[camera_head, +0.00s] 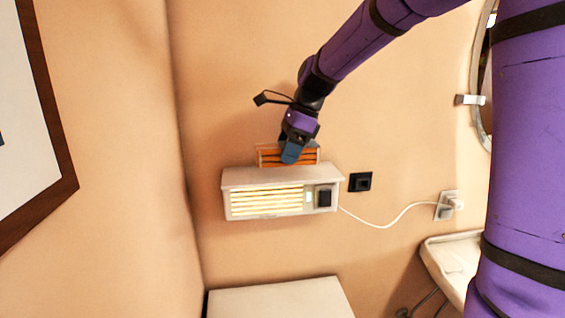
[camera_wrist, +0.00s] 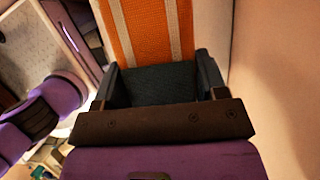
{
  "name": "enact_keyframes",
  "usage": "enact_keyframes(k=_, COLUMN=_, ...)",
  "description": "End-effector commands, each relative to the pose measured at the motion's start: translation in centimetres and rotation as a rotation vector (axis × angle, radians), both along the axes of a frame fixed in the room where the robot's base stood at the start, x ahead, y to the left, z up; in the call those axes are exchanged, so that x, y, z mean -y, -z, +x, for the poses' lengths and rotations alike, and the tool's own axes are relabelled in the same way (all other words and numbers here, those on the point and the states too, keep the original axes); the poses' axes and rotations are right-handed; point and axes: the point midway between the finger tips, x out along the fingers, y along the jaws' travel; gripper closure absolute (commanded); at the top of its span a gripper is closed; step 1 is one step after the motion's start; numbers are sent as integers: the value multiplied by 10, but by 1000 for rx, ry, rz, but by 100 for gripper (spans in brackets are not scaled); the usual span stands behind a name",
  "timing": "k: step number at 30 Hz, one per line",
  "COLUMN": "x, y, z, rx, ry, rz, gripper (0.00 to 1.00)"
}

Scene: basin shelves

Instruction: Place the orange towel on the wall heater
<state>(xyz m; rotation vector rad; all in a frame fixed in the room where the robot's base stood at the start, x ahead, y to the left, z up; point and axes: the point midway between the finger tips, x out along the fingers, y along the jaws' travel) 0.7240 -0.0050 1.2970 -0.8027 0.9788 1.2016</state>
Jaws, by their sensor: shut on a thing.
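The orange towel (camera_head: 268,157) has pale stripes and looks folded. In the head view it is at the top of the white wall heater (camera_head: 282,177), toward the wall; I cannot tell whether it rests on the top or is just above it. My gripper (camera_head: 291,156) reaches down onto the towel and is shut on it. In the wrist view the towel (camera_wrist: 150,28) runs up from between the fingers of my gripper (camera_wrist: 162,80). The heater's front grille glows yellow. The towel's lower edge is partly hidden.
A white cord (camera_head: 385,222) runs from the heater to a wall outlet (camera_head: 447,206). A black wall socket (camera_head: 360,182) is just right of the heater. A white basin (camera_head: 452,262) stands at the lower right. A white surface (camera_head: 280,298) is below the heater. A framed picture (camera_head: 40,130) hangs at left.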

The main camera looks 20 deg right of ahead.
Motion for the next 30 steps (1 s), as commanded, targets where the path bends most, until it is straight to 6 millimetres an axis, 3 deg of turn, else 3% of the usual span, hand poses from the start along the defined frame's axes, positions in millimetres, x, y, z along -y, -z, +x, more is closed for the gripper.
enact_keyframes(k=8, x=-6, y=2, z=17, rx=1, ry=-1, rz=1, gripper=60)
enact_keyframes(k=16, x=-6, y=36, z=16, rx=-1, ry=1, rz=0, gripper=60)
enact_keyframes(k=27, x=-6, y=39, z=16, rx=-1, ry=0, rz=0, gripper=60)
enact_keyframes(k=28, x=-6, y=40, z=16, rx=0, ry=0, rz=0, gripper=32)
enact_keyframes(k=30, x=-6, y=39, z=16, rx=0, ry=0, rz=0, gripper=16)
